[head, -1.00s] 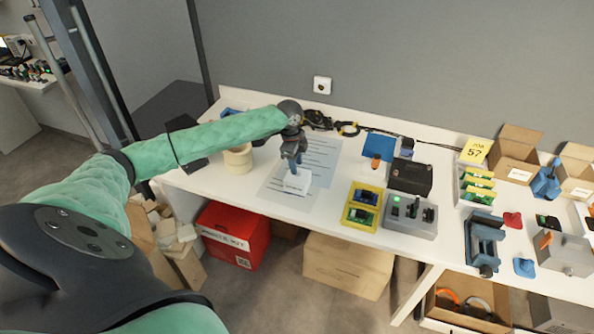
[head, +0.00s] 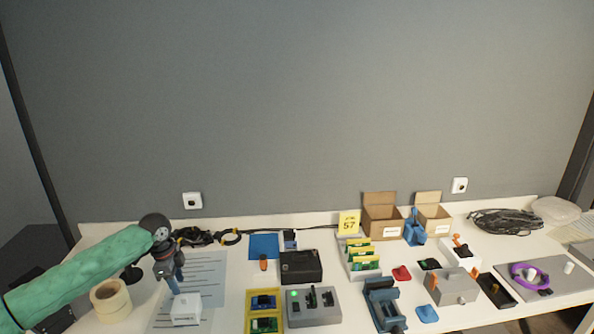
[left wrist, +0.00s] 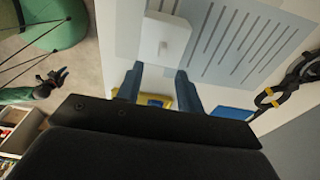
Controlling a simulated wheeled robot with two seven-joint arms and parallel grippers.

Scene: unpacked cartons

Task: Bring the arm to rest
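My left gripper (head: 174,286) points down just above a small white box (head: 186,311) on a printed sheet at the left of the table. In the left wrist view, the two blue fingers of the left gripper (left wrist: 160,72) are apart with nothing between them. The white box (left wrist: 164,40) lies just beyond the fingertips; I cannot tell if they touch it. A dark shape at the end of a green sleeve, apparently my right gripper (left wrist: 52,82), shows small at the left of the wrist view; its fingers are unclear.
Tape rolls (head: 110,299) stand left of the sheet, near my left forearm. Black cable with a yellow-black tool (head: 230,237) lies behind. To the right are a yellow tray (head: 264,301), a grey switch box (head: 314,307), a blue vise (head: 383,304) and open cartons (head: 382,218).

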